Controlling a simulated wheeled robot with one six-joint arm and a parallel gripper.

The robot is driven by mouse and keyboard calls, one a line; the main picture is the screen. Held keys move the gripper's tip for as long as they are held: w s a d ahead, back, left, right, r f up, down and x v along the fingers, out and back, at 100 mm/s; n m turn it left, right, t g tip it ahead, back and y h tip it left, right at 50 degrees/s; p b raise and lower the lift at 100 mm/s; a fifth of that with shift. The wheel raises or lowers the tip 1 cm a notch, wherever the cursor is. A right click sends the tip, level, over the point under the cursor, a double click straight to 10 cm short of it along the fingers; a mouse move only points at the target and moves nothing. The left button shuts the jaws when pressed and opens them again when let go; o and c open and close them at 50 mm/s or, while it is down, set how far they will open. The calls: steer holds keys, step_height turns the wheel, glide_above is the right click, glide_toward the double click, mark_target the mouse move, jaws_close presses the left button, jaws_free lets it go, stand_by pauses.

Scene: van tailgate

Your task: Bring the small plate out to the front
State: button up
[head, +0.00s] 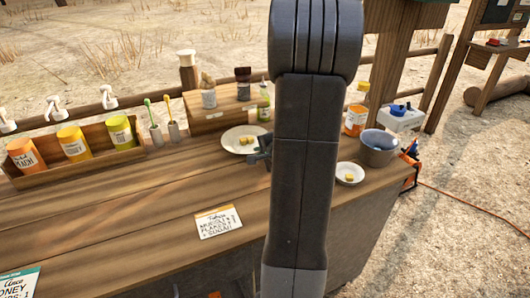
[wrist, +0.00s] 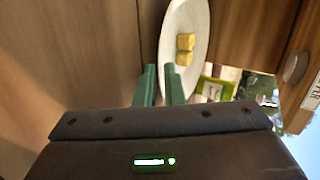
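A white plate (head: 232,144) with yellow cubes on it sits on the wooden counter, in front of the wooden box. My gripper (head: 256,149) is at the right rim of the first plate, partly hidden by my arm. In the wrist view, the green fingers (wrist: 160,70) stand a little apart at the near edge of that plate (wrist: 180,75), with a narrow gap between them. The gripper looks open. Whether the fingers touch the rim is not clear.
Close around the plate are a wooden box (head: 207,125) with jars and a green-labelled bottle (head: 264,110). A rack (head: 84,159) of jars is at left. A bowl (head: 380,158) and orange jar (head: 355,121) are at right.

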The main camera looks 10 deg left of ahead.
steer(key=shift+w+a, duration=0.1)
jaws_close()
steer(key=shift+s+d+f+b, duration=0.15)
steer(key=shift+s+d+b, duration=0.2)
steer(key=shift+s, duration=0.1)
steer(key=shift+s+d+b, duration=0.8)
steer(key=shift+s+d, duration=0.85)
steer(key=shift+s, duration=0.85)
steer(key=shift+s+d+b, duration=0.85)
steer(key=shift+s+d, duration=0.85)
steer(key=shift+s, duration=0.75)
steer(key=shift+s+d+b, duration=0.8)
steer(key=shift+s+d, duration=0.85)
steer(key=shift+s, duration=0.85)
steer(key=shift+o, duration=2.1)
jaws_free()
